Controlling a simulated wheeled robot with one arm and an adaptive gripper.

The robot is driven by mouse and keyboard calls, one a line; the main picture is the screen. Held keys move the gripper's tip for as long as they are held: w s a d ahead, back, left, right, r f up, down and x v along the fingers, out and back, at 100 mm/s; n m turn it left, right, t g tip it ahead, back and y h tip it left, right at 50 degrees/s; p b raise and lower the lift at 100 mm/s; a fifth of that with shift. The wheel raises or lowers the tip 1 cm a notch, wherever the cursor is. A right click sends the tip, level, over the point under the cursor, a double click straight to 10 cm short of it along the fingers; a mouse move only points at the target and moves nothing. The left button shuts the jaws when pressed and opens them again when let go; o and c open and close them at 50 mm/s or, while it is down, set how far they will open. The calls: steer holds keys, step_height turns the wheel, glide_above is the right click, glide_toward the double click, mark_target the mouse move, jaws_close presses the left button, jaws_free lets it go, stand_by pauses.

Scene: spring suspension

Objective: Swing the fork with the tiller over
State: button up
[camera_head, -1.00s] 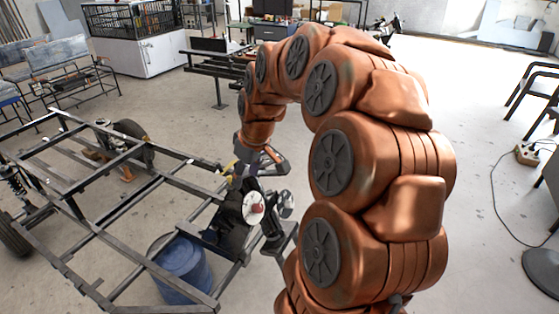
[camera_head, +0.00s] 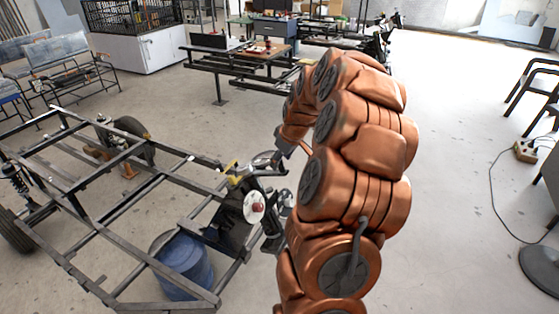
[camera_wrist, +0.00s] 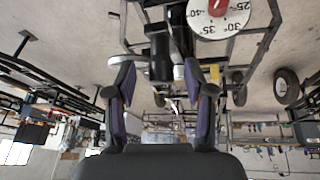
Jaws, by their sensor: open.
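In the wrist view my gripper (camera_wrist: 160,70) is open, its two dark fingers spread apart. A dark cylindrical part (camera_wrist: 160,52) shows beyond and between the fingertips; I cannot tell if it belongs to the fork or the tiller, and no contact shows. A white dial (camera_wrist: 218,20) with a red centre and numbers from 25 to 40 is above right of the fingers. In the head view the same dial (camera_head: 254,208) sits on the dark fork assembly (camera_head: 234,218) at the frame's right corner. My wrist is just above it; the tiller is not clearly distinguishable.
The black tube frame (camera_head: 110,254) fills the left, with a blue barrel (camera_head: 182,268) under its near corner and a wheel (camera_head: 134,140) at the far side. A workbench (camera_head: 250,60) stands behind.

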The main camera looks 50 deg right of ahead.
steer(key=shift+x, duration=1.3)
jaws_close()
